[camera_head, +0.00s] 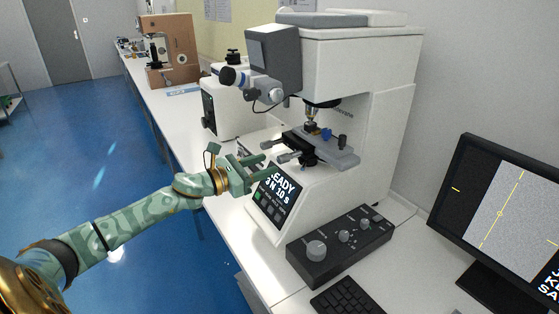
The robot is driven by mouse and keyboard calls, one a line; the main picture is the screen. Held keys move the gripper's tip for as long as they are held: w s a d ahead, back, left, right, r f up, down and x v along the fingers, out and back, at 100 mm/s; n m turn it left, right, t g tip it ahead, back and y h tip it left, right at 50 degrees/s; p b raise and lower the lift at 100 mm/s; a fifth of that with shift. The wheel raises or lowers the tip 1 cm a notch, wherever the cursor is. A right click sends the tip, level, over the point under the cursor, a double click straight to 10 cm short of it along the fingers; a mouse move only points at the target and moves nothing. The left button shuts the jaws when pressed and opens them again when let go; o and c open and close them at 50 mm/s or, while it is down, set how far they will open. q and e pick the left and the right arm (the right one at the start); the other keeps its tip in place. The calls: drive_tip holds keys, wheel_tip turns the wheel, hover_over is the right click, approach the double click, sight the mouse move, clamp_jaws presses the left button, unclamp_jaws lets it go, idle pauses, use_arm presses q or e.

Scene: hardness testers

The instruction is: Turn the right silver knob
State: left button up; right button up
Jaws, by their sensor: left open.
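A white hardness tester (350,75) stands on the bench. Its stage (325,148) carries silver micrometer knobs, one at the front (289,156) and another farther left (271,143). A black control box (340,250) in front of the tester has a large silver knob (317,250) and smaller silver knobs, including one at right (365,224). My left gripper (262,166) is open and empty, just left of the stage's front knob and above the tester's lit display (280,194). I cannot tell whether a fingertip touches the knob. My right gripper is out of view.
A monitor (505,205) stands at the right, with a black keyboard (345,300) at the bottom. Another white tester (228,108) and a brown-backed instrument (170,50) stand farther along the white bench (160,108). Blue floor (85,130) lies open at left.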

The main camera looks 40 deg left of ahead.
sight(278, 160)
use_arm(q)
drive_tip(key=x, duration=0.5)
drive_tip(key=shift+w+d, duration=0.2)
drive_tip(key=shift+w, duration=0.1)
clamp_jaws()
